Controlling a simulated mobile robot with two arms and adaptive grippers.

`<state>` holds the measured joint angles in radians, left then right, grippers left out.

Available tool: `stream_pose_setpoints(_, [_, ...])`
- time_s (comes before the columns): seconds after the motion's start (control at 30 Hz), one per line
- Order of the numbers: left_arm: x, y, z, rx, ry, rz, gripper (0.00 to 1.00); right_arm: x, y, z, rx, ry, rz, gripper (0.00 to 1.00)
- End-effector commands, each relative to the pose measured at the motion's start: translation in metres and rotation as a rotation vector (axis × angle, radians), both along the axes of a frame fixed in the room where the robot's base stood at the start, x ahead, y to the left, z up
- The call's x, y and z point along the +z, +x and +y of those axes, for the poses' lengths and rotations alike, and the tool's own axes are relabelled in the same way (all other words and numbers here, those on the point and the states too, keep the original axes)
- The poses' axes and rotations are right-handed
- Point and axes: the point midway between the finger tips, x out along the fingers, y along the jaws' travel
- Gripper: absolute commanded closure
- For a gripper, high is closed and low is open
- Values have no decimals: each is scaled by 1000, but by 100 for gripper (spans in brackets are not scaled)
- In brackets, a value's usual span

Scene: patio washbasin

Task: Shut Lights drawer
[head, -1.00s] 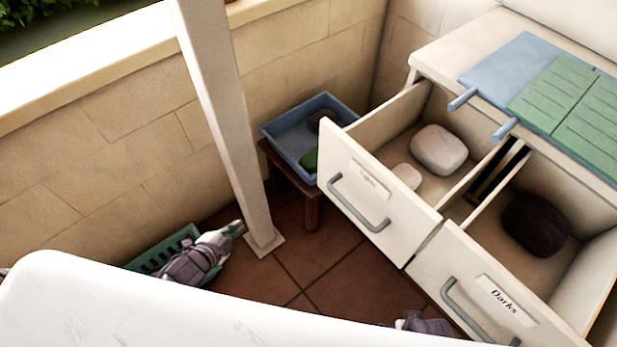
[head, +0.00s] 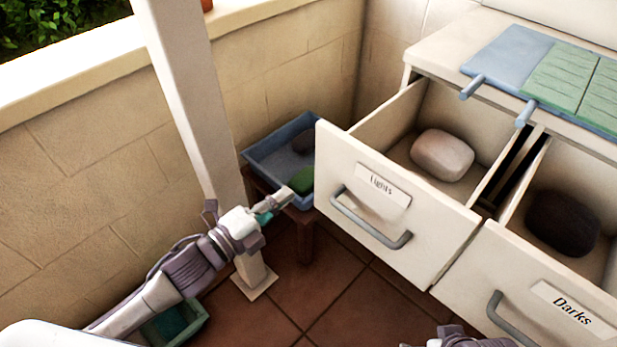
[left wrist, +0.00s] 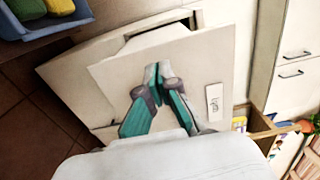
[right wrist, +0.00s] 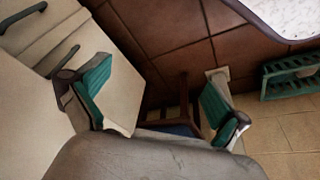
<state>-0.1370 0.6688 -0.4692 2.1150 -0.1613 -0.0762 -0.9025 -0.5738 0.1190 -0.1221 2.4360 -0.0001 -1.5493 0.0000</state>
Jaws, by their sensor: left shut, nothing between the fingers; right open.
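The Lights drawer (head: 440,235) stands pulled out under the worktop. Its labelled front has a grey bar handle (head: 370,222), and a pale rounded bundle (head: 443,155) lies inside. My left gripper (head: 287,198) is shut and empty, to the left of this front in the head view. In the left wrist view the closed fingertips (left wrist: 161,72) show against the labelled drawer front (left wrist: 125,75); I cannot tell whether they touch it. My right gripper shows only partly at the bottom edge of the head view. In the right wrist view its fingers (right wrist: 155,95) are apart.
The Darks drawer (head: 540,290) is also open, with a dark bundle (head: 562,222) inside. A blue tray (head: 262,150) stands on a small stool left of the drawers. A pale post (head: 185,100) rises beside my left arm. A green crate (head: 185,325) is on the floor.

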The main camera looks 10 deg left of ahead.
Motion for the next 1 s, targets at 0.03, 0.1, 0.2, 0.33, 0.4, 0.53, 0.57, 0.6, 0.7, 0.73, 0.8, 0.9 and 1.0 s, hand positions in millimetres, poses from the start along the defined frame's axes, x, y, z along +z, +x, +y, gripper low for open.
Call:
stream_pose_setpoints(0.03, [1,10,-7,-1,-1,-6,100,3,-1,0,0,0,-4,0])
stream_pose_setpoints(0.1, [1,21,-15,0,-1,-5,100,5,-2,0,0,0,-6,0])
stream_pose_setpoints(0.2, [0,36,-26,0,-2,-4,100,10,-4,-1,0,0,-8,0])
stream_pose_setpoints(0.33, [0,51,-37,0,0,-2,100,5,-4,-1,0,0,-5,0])
stream_pose_setpoints(0.4, [-1,56,-40,1,0,-1,100,4,-4,-1,0,0,-4,0])
stream_pose_setpoints(0.53, [0,61,-45,0,-1,1,100,3,-4,-1,0,0,-4,0])
stream_pose_setpoints(0.57, [0,61,-45,0,-1,1,100,3,-4,-1,0,0,-4,0])
stream_pose_setpoints(0.6, [0,62,-45,0,-1,1,100,3,-4,-1,0,0,-5,0])
stream_pose_setpoints(0.7, [0,62,-45,0,0,1,100,3,-4,-1,0,0,-5,0])
stream_pose_setpoints(0.73, [0,62,-45,0,0,1,100,3,-4,-1,0,0,-5,0])
stream_pose_setpoints(0.8, [-1,62,-45,0,0,1,100,3,-4,-1,0,0,-5,0])
stream_pose_setpoints(0.9, [0,62,-45,0,0,1,100,4,-4,-1,0,0,-5,0])
stream_pose_setpoints(1.0, [0,63,-48,1,-1,1,100,4,-4,-1,0,0,-5,0])
